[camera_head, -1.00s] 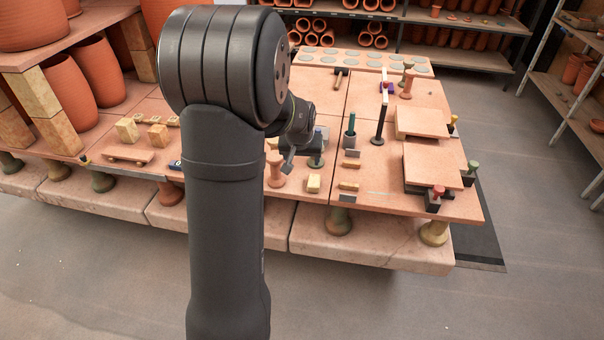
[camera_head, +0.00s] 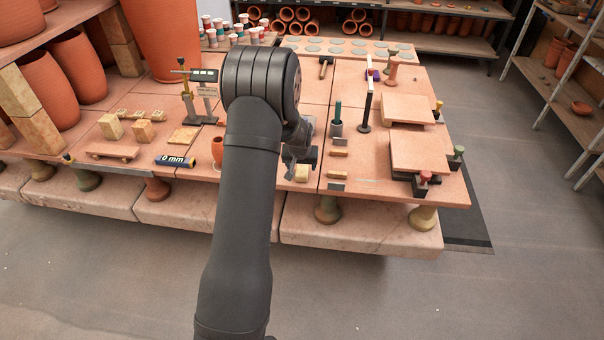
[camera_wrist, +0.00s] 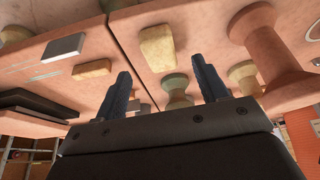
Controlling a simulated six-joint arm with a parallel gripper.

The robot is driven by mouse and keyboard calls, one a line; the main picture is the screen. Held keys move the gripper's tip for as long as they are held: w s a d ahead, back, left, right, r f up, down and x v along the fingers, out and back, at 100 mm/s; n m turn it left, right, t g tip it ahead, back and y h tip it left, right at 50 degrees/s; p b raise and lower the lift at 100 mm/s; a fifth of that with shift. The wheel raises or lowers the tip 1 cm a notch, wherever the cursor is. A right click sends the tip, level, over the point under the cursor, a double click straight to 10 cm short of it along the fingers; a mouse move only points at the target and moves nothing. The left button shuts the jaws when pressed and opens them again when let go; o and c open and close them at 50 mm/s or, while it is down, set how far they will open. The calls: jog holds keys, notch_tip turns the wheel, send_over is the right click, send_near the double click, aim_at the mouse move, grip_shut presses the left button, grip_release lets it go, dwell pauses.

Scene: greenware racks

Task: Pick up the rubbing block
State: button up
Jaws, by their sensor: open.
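A small pale yellow block (camera_head: 301,173), which I take to be the rubbing block, lies on the terracotta table near its front edge, partly hidden by my gripper. In the wrist view the whole block (camera_wrist: 157,47) shows just beyond my fingertips, between their lines. My gripper (camera_head: 301,158) is low over this spot, its two dark fingers (camera_wrist: 161,67) apart with nothing between them. The fingers do not appear to touch the block. The exact height above it cannot be told.
On the other side lie a yellow strip (camera_wrist: 92,68) and a grey block (camera_wrist: 63,47). A dark cup with a green handle (camera_head: 337,128) and slabs (camera_head: 420,150) stand to the right. A gauge stand (camera_head: 190,100) is left.

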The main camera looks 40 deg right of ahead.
aim_at(302, 169)
jog(key=shift+w+d+r+x, duration=0.1)
jog(key=shift+d+x, duration=0.05)
jog(key=shift+x, duration=1)
jog(key=shift+w+d+r+x, duration=0.1)
jog(key=shift+d+x, duration=0.05)
jog(key=shift+x, duration=0.95)
jog(key=shift+w+d+x, duration=0.1)
jog(key=shift+d+x, duration=0.05)
jog(key=shift+x, duration=1)
jog(key=shift+c, duration=0.5)
jog(key=c, duration=1.1)
